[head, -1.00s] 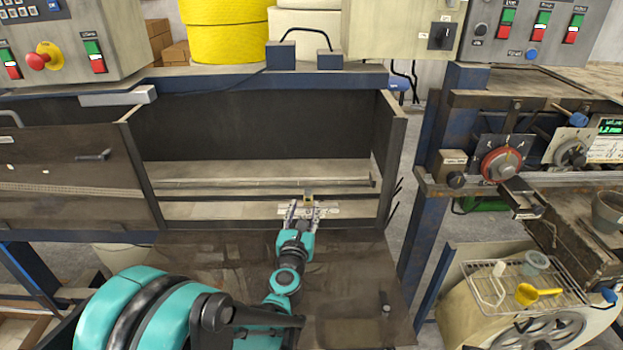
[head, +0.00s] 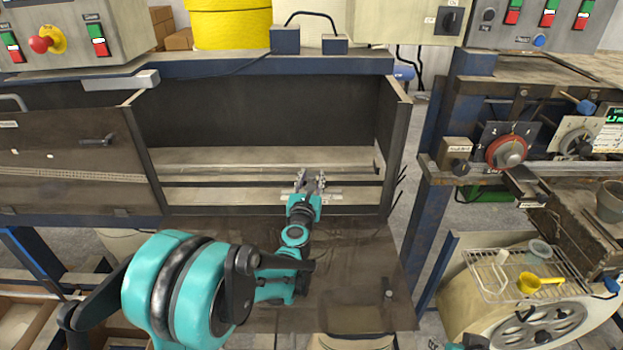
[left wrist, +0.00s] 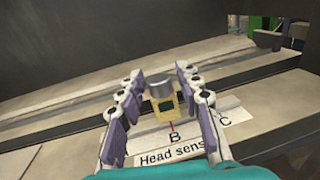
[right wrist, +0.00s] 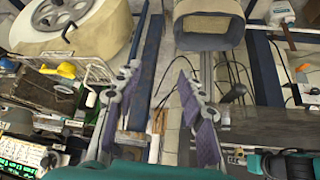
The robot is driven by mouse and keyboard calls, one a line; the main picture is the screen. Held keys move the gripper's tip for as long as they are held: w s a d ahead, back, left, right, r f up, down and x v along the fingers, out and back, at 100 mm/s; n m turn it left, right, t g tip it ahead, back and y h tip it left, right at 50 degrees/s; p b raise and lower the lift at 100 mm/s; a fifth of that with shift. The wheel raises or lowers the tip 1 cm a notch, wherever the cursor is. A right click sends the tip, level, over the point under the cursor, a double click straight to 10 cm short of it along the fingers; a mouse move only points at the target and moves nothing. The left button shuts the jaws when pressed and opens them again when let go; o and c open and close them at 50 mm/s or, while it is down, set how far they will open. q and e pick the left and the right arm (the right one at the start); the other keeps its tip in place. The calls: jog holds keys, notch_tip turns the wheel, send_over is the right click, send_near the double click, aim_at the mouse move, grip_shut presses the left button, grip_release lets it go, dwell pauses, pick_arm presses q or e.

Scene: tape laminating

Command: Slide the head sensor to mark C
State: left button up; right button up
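The head sensor (left wrist: 161,90) is a grey cylinder on a yellow frame, standing at the rail in the left wrist view. A thin red line below it is at mark B (left wrist: 174,138) on the white "Head sensor" label (left wrist: 155,158). Mark C (left wrist: 224,121) is to its right, partly behind the right finger. My left gripper (left wrist: 160,84) is open, its fingers on either side of the sensor with gaps visible. In the head view the left gripper (head: 310,176) reaches into the open bay and hides most of the sensor. My right gripper (right wrist: 160,78) is open and empty.
Bay walls stand behind and beside the left gripper, including the right side wall (head: 396,150). Rails (left wrist: 60,120) run across the bay.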

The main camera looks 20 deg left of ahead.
pick_arm(q)
grip_shut()
jog(key=shift+d, duration=0.1)
jog(key=d, duration=0.2)
jog(key=w+d, duration=0.1)
jog(key=d, duration=0.3)
jog(key=shift+w+b, duration=0.35)
jog(key=shift+b, duration=0.05)
jog(key=shift+a, duration=0.1)
jog(key=shift+o, duration=1.9)
grip_release()
jog(key=shift+o, duration=0.2)
jog(key=shift+d, duration=0.2)
jog(key=shift+s, duration=0.1)
jog(key=s, duration=0.4)
jog(key=s+d, duration=0.1)
jog(key=s, duration=0.6)
jog(key=shift+s+d, duration=0.25)
jog(key=shift+s, duration=0.1)
